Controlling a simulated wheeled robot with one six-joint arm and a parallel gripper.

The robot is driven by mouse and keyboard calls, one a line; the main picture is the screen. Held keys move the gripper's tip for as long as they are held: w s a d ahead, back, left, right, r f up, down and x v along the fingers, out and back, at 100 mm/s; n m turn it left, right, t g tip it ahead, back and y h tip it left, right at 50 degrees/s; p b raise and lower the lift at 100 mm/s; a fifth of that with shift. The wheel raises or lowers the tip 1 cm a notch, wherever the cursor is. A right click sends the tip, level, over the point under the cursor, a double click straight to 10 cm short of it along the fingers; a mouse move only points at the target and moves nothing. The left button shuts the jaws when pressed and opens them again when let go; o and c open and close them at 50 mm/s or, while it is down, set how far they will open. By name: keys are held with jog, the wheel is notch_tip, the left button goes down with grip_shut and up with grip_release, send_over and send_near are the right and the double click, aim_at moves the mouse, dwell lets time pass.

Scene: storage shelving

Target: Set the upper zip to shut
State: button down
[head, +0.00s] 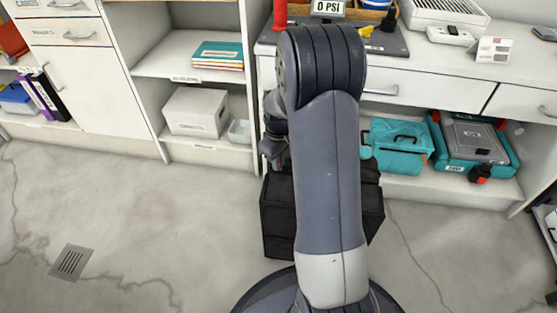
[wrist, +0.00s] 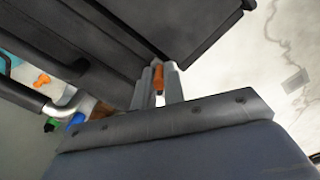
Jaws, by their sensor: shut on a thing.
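A black bag or case (head: 278,225) stands on the floor in front of the shelving, largely hidden behind my arm. In the wrist view its dark panels (wrist: 110,40) fill the upper left and top. My gripper (wrist: 158,86) is shut on a small orange tab (wrist: 158,84), which looks like a zip pull, close against the dark surface. The zip track cannot be made out, so I cannot tell how far the zip is shut. In the head view my fingers are hidden by the arm.
A teal bag (head: 398,150) and a teal case (head: 475,145) sit on the low shelf at right. A white box (head: 197,111) and folders (head: 218,54) stand on the left shelves. The floor at left, with a drain grate (head: 72,262), is clear.

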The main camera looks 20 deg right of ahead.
dwell(0.4)
jog(key=s+d+p, duration=0.1)
jog(key=s+d, duration=0.4)
jog(key=d, duration=0.3)
jog(key=s+d+p, duration=0.2)
jog(key=s+d, duration=0.3)
jog(key=d, duration=0.3)
jog(key=s+d+p, duration=0.1)
jog(key=s+d, duration=0.5)
jog(key=d, duration=0.2)
jog(key=shift+d+p, duration=0.25)
jog(key=shift+p, duration=0.1)
jog(key=c, duration=1.5)
grip_release()
jog(key=shift+d, duration=0.1)
notch_tip(320, 180, up, 11)
jog(key=p, duration=0.3)
jog(key=shift+f, duration=0.2)
